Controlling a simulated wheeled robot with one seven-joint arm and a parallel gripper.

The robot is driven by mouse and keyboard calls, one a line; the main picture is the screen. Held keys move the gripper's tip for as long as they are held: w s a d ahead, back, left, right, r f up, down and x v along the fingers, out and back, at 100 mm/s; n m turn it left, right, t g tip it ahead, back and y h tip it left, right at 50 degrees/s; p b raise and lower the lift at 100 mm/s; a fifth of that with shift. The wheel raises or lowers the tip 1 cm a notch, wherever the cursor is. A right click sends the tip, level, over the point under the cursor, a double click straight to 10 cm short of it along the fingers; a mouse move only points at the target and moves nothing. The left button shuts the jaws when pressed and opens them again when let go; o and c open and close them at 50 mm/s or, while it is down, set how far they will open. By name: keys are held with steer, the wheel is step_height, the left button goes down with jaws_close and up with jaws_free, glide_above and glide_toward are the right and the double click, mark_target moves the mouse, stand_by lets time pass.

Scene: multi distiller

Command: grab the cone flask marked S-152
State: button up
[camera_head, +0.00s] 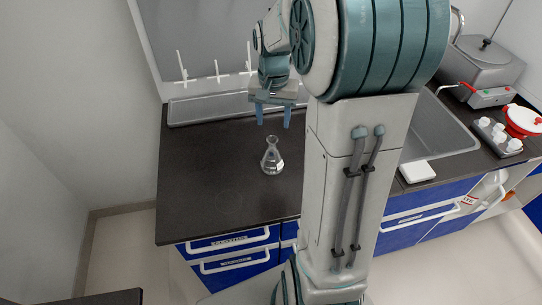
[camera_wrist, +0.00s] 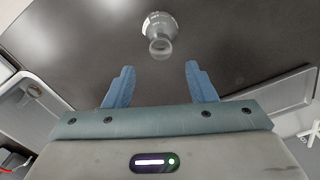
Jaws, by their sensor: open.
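A clear glass cone flask (camera_head: 272,157) stands upright on the dark counter (camera_head: 215,190). It carries a pale label, too small to read, so I cannot confirm the S-152 mark. My gripper (camera_head: 273,118) is open and empty, with blue fingers pointing down, above and behind the flask in the head view. In the wrist view the flask (camera_wrist: 159,34) shows from above, beyond the fingertips and roughly centred between them. My gripper (camera_wrist: 159,68) touches nothing there.
A drying rack with white pegs (camera_head: 216,72) is on the wall behind. To the right are a sink (camera_head: 437,130), a grey bath device (camera_head: 484,65), a red-and-white pot (camera_head: 523,120) and a rack of white-topped items (camera_head: 497,136). The counter around the flask is clear.

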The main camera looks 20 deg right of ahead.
mark_target(272, 141)
step_height(272, 141, down, 9)
steer(key=shift+s+a+r+p, duration=0.1)
steer(key=shift+a+r+p, duration=0.1)
steer(key=shift+p, duration=0.3)
jaws_close()
